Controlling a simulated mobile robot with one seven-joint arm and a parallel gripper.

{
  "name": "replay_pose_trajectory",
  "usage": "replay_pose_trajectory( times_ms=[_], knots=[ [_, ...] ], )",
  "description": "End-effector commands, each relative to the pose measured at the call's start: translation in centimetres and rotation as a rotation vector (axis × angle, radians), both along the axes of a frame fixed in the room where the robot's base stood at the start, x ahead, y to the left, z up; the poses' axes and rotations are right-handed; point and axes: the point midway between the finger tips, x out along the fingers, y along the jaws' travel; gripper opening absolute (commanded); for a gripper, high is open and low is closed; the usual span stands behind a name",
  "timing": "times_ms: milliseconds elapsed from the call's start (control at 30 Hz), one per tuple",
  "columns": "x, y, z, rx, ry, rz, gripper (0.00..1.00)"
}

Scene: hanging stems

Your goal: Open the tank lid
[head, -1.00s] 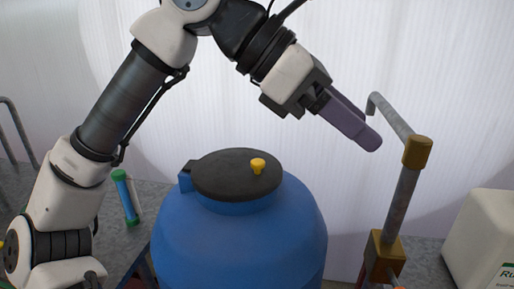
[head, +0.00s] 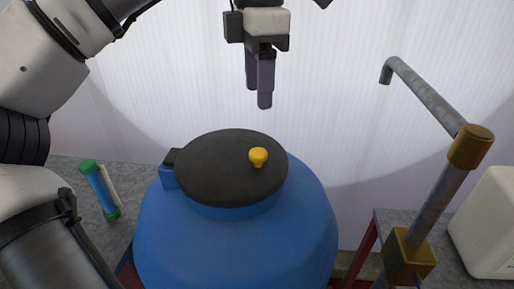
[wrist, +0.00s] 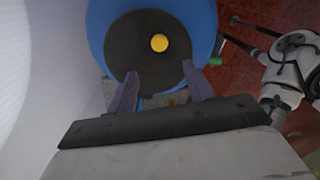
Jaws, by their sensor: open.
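The blue tank (head: 235,240) stands in the middle of the head view. Its round black lid (head: 215,170) lies shut on top, with a yellow knob (head: 258,156) on its right part and a hinge block at its left edge. My gripper (head: 260,98) is above and behind the lid, pointing down, open and empty, apart from the knob. In the wrist view, the lid (wrist: 140,65) and the yellow knob (wrist: 159,42) lie beyond my two spread fingers (wrist: 163,90).
A grey pipe with brass fittings (head: 470,147) rises right of the tank. A white container (head: 490,225) stands at the far right. A green-capped blue tube (head: 100,190) lies on the grey surface at left. A pale ribbed wall is behind.

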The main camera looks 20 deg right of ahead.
Motion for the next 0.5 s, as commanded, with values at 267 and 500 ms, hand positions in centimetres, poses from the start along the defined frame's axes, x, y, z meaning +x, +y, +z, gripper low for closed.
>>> replay_pose_trajectory(
  times_ms=[267,500],
  knots=[
    [0.0,0.0,-4.8,-0.004,0.004,-0.005,0.52],
    [-0.1,0.0,-8.9,-0.001,0.003,-0.003,0.52]
  ],
)
